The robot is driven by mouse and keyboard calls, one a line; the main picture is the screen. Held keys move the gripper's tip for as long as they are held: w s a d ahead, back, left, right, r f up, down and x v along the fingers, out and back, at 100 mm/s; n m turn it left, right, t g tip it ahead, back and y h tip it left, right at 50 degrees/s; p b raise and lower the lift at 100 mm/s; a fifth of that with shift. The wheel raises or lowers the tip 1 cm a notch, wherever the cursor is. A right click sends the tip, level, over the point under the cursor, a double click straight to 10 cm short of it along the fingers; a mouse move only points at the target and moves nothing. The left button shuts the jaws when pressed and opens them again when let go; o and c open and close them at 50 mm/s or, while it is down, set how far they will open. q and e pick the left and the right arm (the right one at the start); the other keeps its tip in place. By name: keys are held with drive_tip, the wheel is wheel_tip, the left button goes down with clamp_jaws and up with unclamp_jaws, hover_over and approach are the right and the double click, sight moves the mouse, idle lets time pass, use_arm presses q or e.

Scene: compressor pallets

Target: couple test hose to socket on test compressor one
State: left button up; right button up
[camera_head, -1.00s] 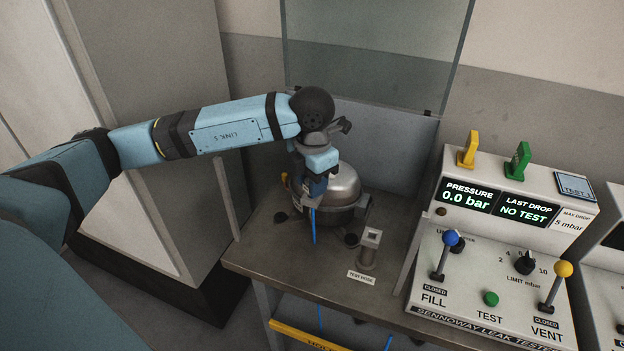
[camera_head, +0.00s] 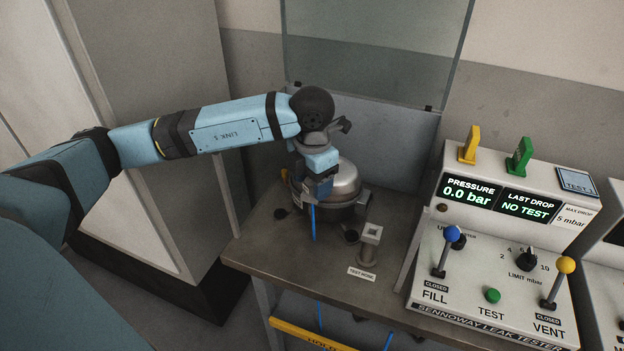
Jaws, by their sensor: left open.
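The test compressor (camera_head: 345,186) is a grey metal dome standing upright on the bench. My left gripper (camera_head: 316,190) points down at its near left side and covers part of it. The gripper is open; its fingertips are small and partly hidden. A blue test hose (camera_head: 313,222) hangs straight down from the gripper area to the bench. The hose end and the socket are hidden behind the gripper, so I cannot tell whether they touch. The hose holder (camera_head: 370,242), a grey post with a square top, stands empty-looking behind a "TEST HOSE" label (camera_head: 361,274). My right gripper is out of view.
The leak tester (camera_head: 500,255) stands at the right, reading 0.0 bar and NO TEST, with blue FILL (camera_head: 452,235) and yellow VENT (camera_head: 566,266) levers marked CLOSED. A raised clear guard (camera_head: 370,50) is above the bench (camera_head: 290,262). The bench's front left is clear.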

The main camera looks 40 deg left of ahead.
use_arm(q)
wheel_tip(320, 180, up, 4)
drive_tip(key=shift+f+p, duration=0.1)
drive_tip(key=shift+p, duration=1.15)
wheel_tip(320, 180, up, 10)
drive_tip(key=p, duration=0.5)
